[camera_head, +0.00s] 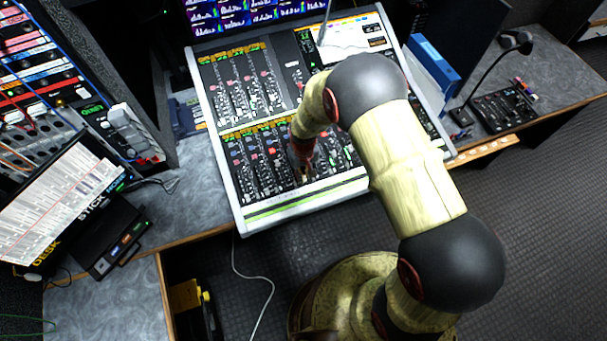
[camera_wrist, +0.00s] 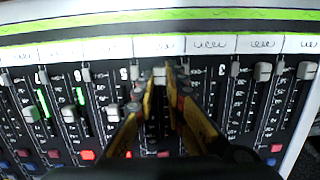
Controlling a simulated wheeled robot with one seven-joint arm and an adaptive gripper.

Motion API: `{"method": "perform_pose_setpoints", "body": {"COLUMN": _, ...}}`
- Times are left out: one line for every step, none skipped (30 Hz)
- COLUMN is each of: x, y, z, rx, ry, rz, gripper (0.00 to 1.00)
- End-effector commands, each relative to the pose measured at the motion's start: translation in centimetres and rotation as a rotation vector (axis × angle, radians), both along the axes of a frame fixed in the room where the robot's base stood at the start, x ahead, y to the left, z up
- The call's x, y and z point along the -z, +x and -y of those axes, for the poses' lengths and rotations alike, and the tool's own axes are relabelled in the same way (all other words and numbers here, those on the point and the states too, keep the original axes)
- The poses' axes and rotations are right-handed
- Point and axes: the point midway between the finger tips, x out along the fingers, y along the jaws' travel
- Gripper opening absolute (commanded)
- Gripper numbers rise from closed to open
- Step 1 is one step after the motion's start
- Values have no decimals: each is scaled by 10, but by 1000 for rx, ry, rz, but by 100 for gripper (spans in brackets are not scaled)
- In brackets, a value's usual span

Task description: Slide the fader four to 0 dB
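The mixing console (camera_head: 262,208) lies below my arm in the head view, with rows of channel faders. In the wrist view my gripper (camera_wrist: 162,82) points at the fader row, near the handwritten label strip (camera_wrist: 210,45). A pale fader cap (camera_wrist: 160,73) sits between its two yellow fingertips, at the label-strip end of its slot. I cannot tell whether the fingers touch the cap or which channel number it is. In the head view my gripper (camera_head: 303,172) is over the near part of the console, small and partly hidden by my arm.
Other fader caps stand close on both sides, such as one to the right (camera_wrist: 235,69) and a lower one to the left (camera_wrist: 112,112). Coloured buttons (camera_wrist: 88,155) lie below them. A small panel with a gooseneck microphone (camera_head: 505,112) stands to the right.

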Motion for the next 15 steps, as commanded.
{"method": "perform_pose_setpoints", "body": {"x": 0, "y": 0, "z": 0, "rx": 0, "ry": 0, "rz": 0, "gripper": 1}}
{"method": "perform_pose_setpoints", "body": {"x": 0, "y": 0, "z": 0, "rx": 0, "ry": 0, "rz": 0, "gripper": 0}}
{"method": "perform_pose_setpoints", "body": {"x": 0, "y": 0, "z": 0, "rx": 0, "ry": 0, "rz": 0, "gripper": 0}}
{"method": "perform_pose_setpoints", "body": {"x": 0, "y": 0, "z": 0, "rx": 0, "ry": 0, "rz": 0, "gripper": 0}}
{"method": "perform_pose_setpoints", "body": {"x": 0, "y": 0, "z": 0, "rx": 0, "ry": 0, "rz": 0, "gripper": 0}}
{"method": "perform_pose_setpoints", "body": {"x": 0, "y": 0, "z": 0, "rx": 0, "ry": 0, "rz": 0, "gripper": 0}}
{"method": "perform_pose_setpoints", "body": {"x": 0, "y": 0, "z": 0, "rx": 0, "ry": 0, "rz": 0, "gripper": 0}}
{"method": "perform_pose_setpoints", "body": {"x": 0, "y": 0, "z": 0, "rx": 0, "ry": 0, "rz": 0, "gripper": 0}}
{"method": "perform_pose_setpoints", "body": {"x": 0, "y": 0, "z": 0, "rx": 0, "ry": 0, "rz": 0, "gripper": 0}}
{"method": "perform_pose_setpoints", "body": {"x": 0, "y": 0, "z": 0, "rx": 0, "ry": 0, "rz": 0, "gripper": 0}}
{"method": "perform_pose_setpoints", "body": {"x": 0, "y": 0, "z": 0, "rx": 0, "ry": 0, "rz": 0, "gripper": 0}}
{"method": "perform_pose_setpoints", "body": {"x": 0, "y": 0, "z": 0, "rx": 0, "ry": 0, "rz": 0, "gripper": 0}}
{"method": "perform_pose_setpoints", "body": {"x": 0, "y": 0, "z": 0, "rx": 0, "ry": 0, "rz": 0, "gripper": 0}}
{"method": "perform_pose_setpoints", "body": {"x": 0, "y": 0, "z": 0, "rx": 0, "ry": 0, "rz": 0, "gripper": 0}}
{"method": "perform_pose_setpoints", "body": {"x": 0, "y": 0, "z": 0, "rx": 0, "ry": 0, "rz": 0, "gripper": 0}}
